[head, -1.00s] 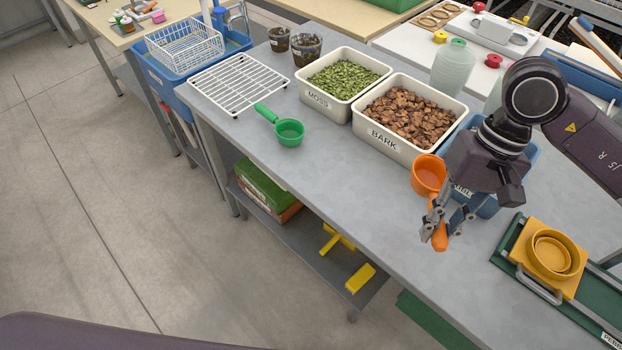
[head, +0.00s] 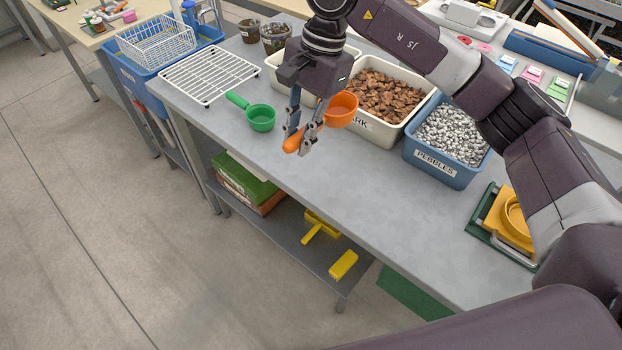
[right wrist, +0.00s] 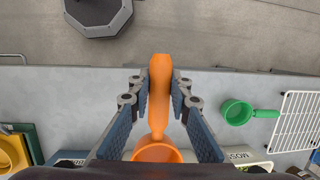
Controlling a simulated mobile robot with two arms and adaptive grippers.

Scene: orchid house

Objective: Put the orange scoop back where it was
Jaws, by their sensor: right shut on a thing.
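The orange scoop (head: 341,110) is in my right gripper (head: 299,140), in front of the bark bin (head: 385,148). The fingers are shut on its handle, and its cup points right in the head view. In the right wrist view the scoop's handle (right wrist: 159,95) lies between the two fingers of the right gripper (right wrist: 159,92), with the cup at the lower edge. The scoop appears held above the grey table (head: 270,165); the exact gap cannot be told. My left gripper is not in view.
A green scoop (head: 260,118) lies left of my right gripper, by a white wire rack (head: 208,76). A blue pebbles bin (head: 436,171) stands right of the bark bin. The moss bin is mostly hidden behind my right gripper. The table's front strip is clear.

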